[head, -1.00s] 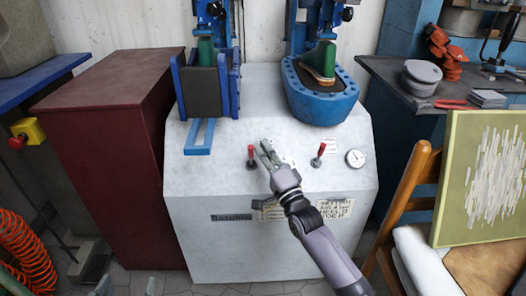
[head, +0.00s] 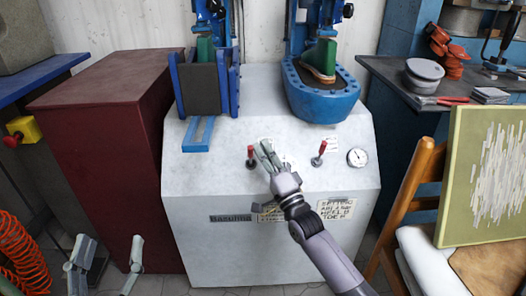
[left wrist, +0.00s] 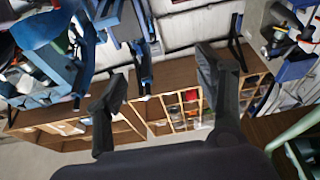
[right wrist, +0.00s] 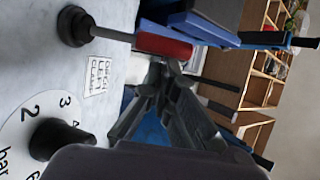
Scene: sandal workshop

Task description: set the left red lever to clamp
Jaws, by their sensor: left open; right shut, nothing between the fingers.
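The left red lever (head: 251,155) stands on the sloped top of the white machine (head: 215,243), with its red grip pointing up. My right gripper (head: 265,147) is shut and empty just to the right of this lever. In the right wrist view, a red lever grip (right wrist: 163,45) on a metal shaft passes close by my right fingertips (right wrist: 160,72); whether they touch cannot be told. A small label (right wrist: 97,75) reading like "open left clamp" lies by its base. My left gripper (head: 108,252) is open and empty at the lower left, away from the machine.
A numbered dial (right wrist: 28,118) with a black knob shows in the right wrist view. A dark red cabinet (head: 100,130) is left of the machine; a wooden chair (head: 408,195) is at the right.

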